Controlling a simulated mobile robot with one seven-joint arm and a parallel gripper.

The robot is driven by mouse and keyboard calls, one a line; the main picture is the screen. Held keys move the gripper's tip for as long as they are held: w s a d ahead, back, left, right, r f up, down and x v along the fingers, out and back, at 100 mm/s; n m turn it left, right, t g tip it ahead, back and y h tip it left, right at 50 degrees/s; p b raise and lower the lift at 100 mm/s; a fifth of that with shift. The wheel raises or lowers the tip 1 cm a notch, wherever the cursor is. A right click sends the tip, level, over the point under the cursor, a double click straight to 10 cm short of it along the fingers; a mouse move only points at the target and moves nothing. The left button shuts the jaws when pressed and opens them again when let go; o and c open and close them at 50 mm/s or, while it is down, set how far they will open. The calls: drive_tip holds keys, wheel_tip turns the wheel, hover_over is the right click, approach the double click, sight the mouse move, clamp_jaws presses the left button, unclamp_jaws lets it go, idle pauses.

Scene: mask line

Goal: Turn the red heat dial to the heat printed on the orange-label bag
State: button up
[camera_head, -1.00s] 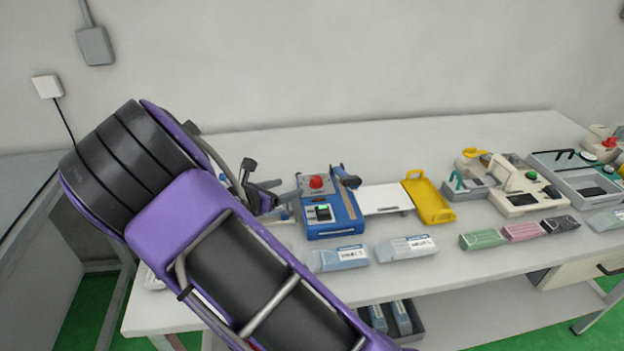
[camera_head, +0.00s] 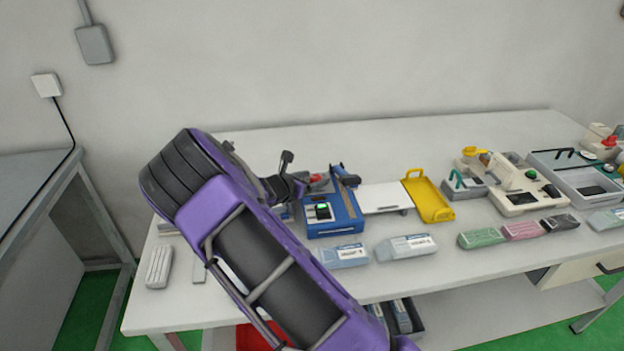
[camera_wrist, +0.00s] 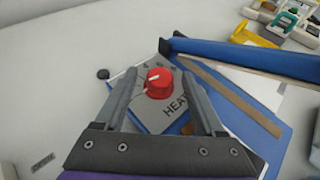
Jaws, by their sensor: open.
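The red heat dial (camera_wrist: 159,84) sits on a grey plate marked HEAT (camera_wrist: 175,105) on the blue machine (camera_head: 333,222). A white pointer mark shows on its top, toward the upper left in the wrist view; the scale marks are too small to read. My gripper (camera_wrist: 157,76) is open, its two fingers on either side of the dial in that view. Contact cannot be told. In the head view my gripper (camera_head: 304,184) partly hides the dial. Pale blue bags (camera_head: 343,257) lie in front of the machine; no orange label can be made out.
A raised blue arm (camera_wrist: 250,55) of the machine lies right of my gripper. A white plate (camera_head: 385,198) and a yellow tray (camera_head: 428,196) stand right of the machine. Green, pink and black packs (camera_head: 522,231) lie farther right. The table behind is clear.

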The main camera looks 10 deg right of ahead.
clamp_jaws()
drive_tip(key=shift+m+g, duration=0.3)
drive_tip(key=m+g+h, duration=0.1)
drive_tip(key=m+g+h+b, duration=0.1)
drive_tip(key=m+g, duration=0.1)
drive_tip(key=shift+w+a+f+m+g+h, duration=0.2)
drive_tip(key=shift+w+m+g+h, duration=0.1)
drive_tip(key=shift+m+g+h, duration=0.1)
drive_tip(key=shift+w+r+m+g+h+b, duration=0.15)
drive_tip(key=shift+m+g+h+b, duration=0.15)
drive_tip(key=shift+m+g+b, duration=0.45)
unclamp_jaws()
drive_tip(key=shift+a+r, duration=0.1)
drive_tip(key=shift+a, duration=0.05)
